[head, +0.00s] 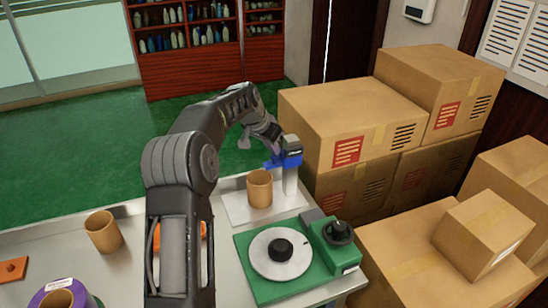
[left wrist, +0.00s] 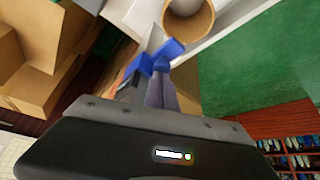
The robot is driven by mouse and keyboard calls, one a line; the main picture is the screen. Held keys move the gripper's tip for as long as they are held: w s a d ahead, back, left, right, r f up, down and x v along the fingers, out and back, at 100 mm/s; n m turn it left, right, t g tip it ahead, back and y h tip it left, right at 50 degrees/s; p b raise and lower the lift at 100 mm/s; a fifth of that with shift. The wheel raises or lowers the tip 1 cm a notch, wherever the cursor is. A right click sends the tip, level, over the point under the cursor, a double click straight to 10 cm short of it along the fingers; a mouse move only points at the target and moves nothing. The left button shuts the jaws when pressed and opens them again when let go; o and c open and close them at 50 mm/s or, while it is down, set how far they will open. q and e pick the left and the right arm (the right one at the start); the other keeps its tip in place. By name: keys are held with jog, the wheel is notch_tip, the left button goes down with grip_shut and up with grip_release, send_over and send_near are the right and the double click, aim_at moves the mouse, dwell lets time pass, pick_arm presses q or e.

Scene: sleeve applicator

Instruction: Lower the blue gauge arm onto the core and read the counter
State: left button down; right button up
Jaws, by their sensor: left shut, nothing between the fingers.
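The tan cardboard core (head: 260,192) stands upright on a pale base plate (head: 233,207); its open end shows in the left wrist view (left wrist: 187,24). The blue gauge arm (head: 287,159) is mounted on a light grey post (head: 290,182) and reaches left near the core's top rim. I cannot tell whether it touches the core. A dark counter display sits on the blue head; its digits are unreadable. My left gripper (head: 273,147) is shut and empty, right by the blue arm. In the left wrist view its fingertips (left wrist: 162,74) overlap the blue arm (left wrist: 160,57). My right gripper is not in view.
A green machine (head: 250,288) with a round grey plate and black knob stands at the front. Stacked cartons (head: 350,125) crowd the right. My left arm hides part of the table.

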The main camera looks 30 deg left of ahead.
aim_at(273, 156)
pick_arm(q)
jog(key=shift+f+b, duration=1.2)
jog(key=shift+f, duration=0.6)
jog(key=shift+r, duration=0.15)
jog(key=shift+r+p, duration=3)
jog(key=shift+r, duration=1.05)
jog(key=shift+f, duration=0.1)
